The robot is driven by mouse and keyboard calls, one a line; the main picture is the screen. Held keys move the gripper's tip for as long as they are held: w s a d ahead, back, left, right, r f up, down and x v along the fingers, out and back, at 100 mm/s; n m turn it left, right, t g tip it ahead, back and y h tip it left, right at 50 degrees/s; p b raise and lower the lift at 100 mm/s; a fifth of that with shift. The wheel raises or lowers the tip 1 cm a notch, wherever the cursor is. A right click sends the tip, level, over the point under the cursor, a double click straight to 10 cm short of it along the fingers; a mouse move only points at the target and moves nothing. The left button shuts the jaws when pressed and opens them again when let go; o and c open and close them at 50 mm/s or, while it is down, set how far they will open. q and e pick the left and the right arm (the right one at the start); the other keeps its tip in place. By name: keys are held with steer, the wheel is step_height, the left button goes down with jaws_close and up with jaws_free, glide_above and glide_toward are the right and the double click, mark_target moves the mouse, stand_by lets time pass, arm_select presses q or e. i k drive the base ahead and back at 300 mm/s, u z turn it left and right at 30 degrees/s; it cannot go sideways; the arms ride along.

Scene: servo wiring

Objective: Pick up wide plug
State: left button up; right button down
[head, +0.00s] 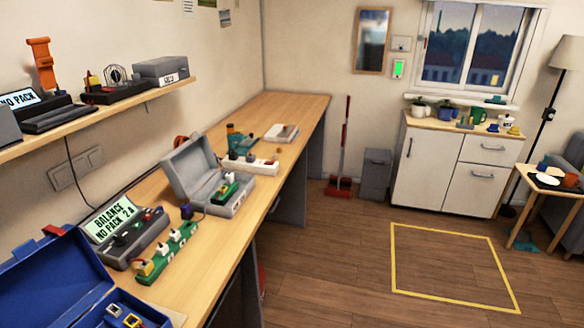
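Neither of my grippers shows in the head view. I cannot tell for certain which thing is the wide plug. A green strip (180,252) lies near the table's front edge. A yellow plug-like piece (146,268) sits at its near end, and white plug-like pieces (163,249) stand along it. A small dark blue piece (186,211) stands on the table just beyond the strip. An open blue toolbox (60,280) at the lower left holds a small yellow piece (132,320) and a white one (113,309).
A charger with a lit "BALANCE NO PACK" screen (112,220) stands behind the strip. An open grey case (190,165) and a white power strip (250,165) sit further along the wooden table (290,110). A yellow outlined square (450,262) marks clear floor at right.

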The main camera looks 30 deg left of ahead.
mark_target(229, 177)
steer(key=z, duration=0.4)
steer(key=i, duration=1.15)
steer(key=u, duration=0.5)
steer(key=i, duration=0.85)
steer(key=u, duration=0.85)
